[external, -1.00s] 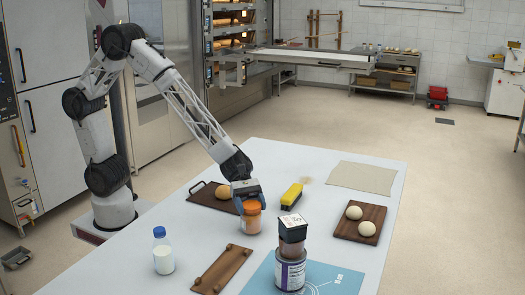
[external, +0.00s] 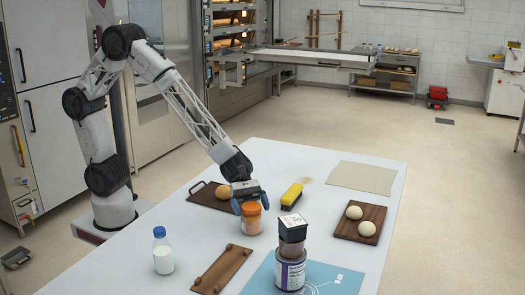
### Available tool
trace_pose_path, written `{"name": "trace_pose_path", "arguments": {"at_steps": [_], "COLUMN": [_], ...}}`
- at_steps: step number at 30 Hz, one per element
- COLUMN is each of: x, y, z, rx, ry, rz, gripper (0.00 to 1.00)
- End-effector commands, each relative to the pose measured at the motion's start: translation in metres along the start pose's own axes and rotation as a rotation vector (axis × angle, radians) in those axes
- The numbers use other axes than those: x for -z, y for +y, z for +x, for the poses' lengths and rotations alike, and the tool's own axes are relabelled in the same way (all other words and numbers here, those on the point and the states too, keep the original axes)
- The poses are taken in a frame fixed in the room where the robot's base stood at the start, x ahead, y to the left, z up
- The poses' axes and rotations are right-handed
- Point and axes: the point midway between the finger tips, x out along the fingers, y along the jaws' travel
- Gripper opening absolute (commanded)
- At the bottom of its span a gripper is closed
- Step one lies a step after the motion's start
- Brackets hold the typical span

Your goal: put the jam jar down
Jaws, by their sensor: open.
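The jam jar (external: 251,221), with an orange lid and pale orange contents, stands upright on the white table, near the dark board with a bun. My gripper (external: 250,205) is right above it, pointing down, its fingers open on either side of the lid. The fingers hide part of the lid, and I cannot tell whether either one touches it.
A blue-capped milk bottle (external: 163,252) and a wooden board (external: 223,270) are in front. A dark-lidded jar (external: 292,228) sits on a can (external: 290,272) on a blue mat (external: 335,280). A yellow block (external: 292,196) and a dough board (external: 345,231) lie to the right.

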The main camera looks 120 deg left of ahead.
Motion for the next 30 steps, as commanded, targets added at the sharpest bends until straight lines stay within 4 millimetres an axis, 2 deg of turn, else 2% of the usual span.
{"name": "trace_pose_path", "arguments": {"at_steps": [5, 11, 24, 30], "x": [-0.002, -0.002, -0.003, -0.002], "y": [0.0, 0.001, 0.001, 0.001], "z": [-0.006, -0.025, -0.089, -0.11], "rx": [-0.001, -0.002, -0.002, -0.002], "ry": [0.0, 0.0, -0.001, 0.0], "rz": [0.0, 0.0, 0.001, 0.0], "gripper": [0.95, 0.95, 0.95, 0.95]}}
